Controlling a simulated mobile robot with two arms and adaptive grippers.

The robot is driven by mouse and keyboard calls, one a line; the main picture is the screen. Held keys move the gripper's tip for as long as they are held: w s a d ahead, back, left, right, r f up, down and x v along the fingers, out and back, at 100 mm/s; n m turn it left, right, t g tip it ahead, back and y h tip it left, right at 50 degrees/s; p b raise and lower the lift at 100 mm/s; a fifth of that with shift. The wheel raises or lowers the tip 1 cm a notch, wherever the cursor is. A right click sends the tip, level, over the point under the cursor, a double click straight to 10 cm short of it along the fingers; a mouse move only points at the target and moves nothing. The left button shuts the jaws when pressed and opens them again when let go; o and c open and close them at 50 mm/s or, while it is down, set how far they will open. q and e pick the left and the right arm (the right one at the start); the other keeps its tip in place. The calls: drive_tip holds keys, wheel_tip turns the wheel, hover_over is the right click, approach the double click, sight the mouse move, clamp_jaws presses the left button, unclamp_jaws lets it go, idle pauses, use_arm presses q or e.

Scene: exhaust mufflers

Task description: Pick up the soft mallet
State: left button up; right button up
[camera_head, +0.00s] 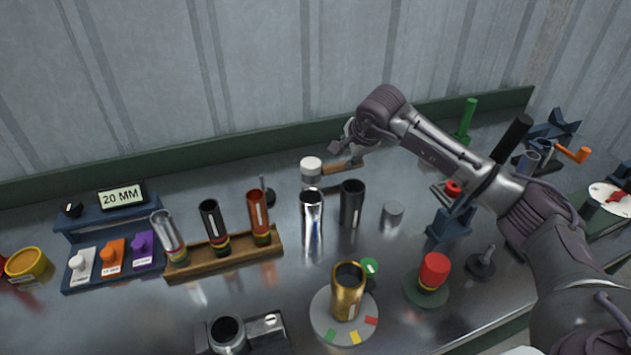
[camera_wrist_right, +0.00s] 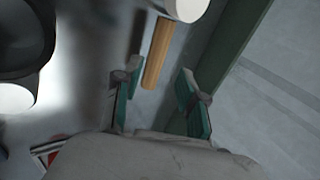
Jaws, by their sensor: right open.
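The soft mallet lies at the back of the metal bench, with a white head (camera_head: 311,166) and a wooden handle (camera_head: 337,168) pointing right. In the right wrist view, its handle (camera_wrist_right: 157,52) runs up to the white head (camera_wrist_right: 186,8), which the top edge cuts off. My right gripper (camera_head: 352,150) is above the handle's right end in the head view. In the wrist view my right gripper (camera_wrist_right: 156,92) is open, its green-padded fingers apart, with the handle's near end just beyond the gap between them. Nothing is held. My left gripper is not in view.
A chrome tube (camera_head: 312,222) and a black tube (camera_head: 351,203) stand in front of the mallet. A wooden rack (camera_head: 222,256) with several tubes is to the left. A green back rail (camera_head: 230,158) runs close behind. A grey cylinder (camera_head: 392,213) stands to the right.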

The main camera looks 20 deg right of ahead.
sight(339, 165)
drive_tip(key=b+x, duration=0.1)
drive_tip(key=x, duration=0.3)
drive_tip(key=shift+w+f+b, duration=0.15)
drive_tip(key=shift+f+b, duration=0.1)
drive_tip(key=shift+b, duration=0.05)
drive_tip(key=b+x, duration=0.3)
drive_tip(key=x, duration=0.1)
drive_tip(key=shift+a+f, duration=0.15)
drive_tip(key=shift+f, duration=0.2)
drive_tip(key=shift+w+f, duration=0.15)
drive_tip(key=shift+f, duration=0.05)
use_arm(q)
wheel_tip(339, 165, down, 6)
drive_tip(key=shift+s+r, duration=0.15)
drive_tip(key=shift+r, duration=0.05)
use_arm(e)
drive_tip(key=shift+r, duration=0.1)
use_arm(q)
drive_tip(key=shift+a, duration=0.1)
use_arm(e)
drive_tip(key=shift+c, duration=0.2)
clamp_jaws()
